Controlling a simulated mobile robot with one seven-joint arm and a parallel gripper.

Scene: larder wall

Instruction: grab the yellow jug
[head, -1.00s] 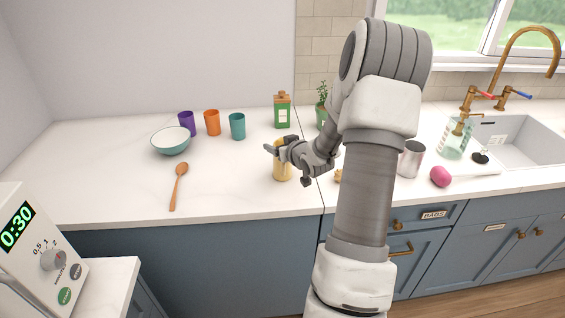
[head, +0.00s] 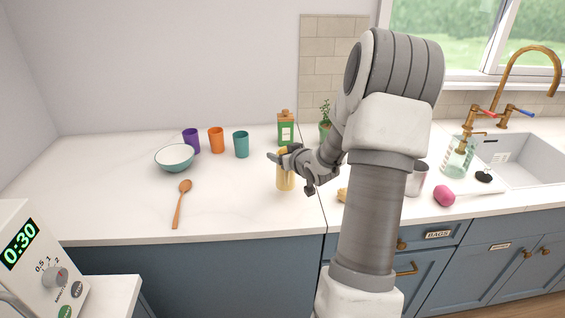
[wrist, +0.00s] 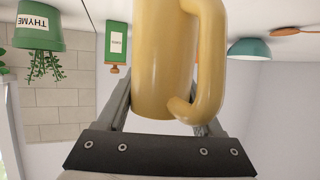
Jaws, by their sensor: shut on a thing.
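The yellow jug (head: 285,178) is upright in the head view, near the seam in the white counter, partly covered by my gripper (head: 277,154). My gripper is shut on the jug near its top, a finger on each side. In the wrist view, where the scene appears upside down, the jug (wrist: 160,60) fills the middle between the fingers, with its handle (wrist: 210,60) facing the camera on the right. The jug looks slightly raised, but the gap beneath it is hard to judge.
Teal (head: 241,145), orange (head: 216,140) and purple (head: 191,142) cups, a bowl (head: 174,158) and a wooden spoon (head: 181,203) are left. A metal cup (head: 417,180) and pink object (head: 444,196) are right.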

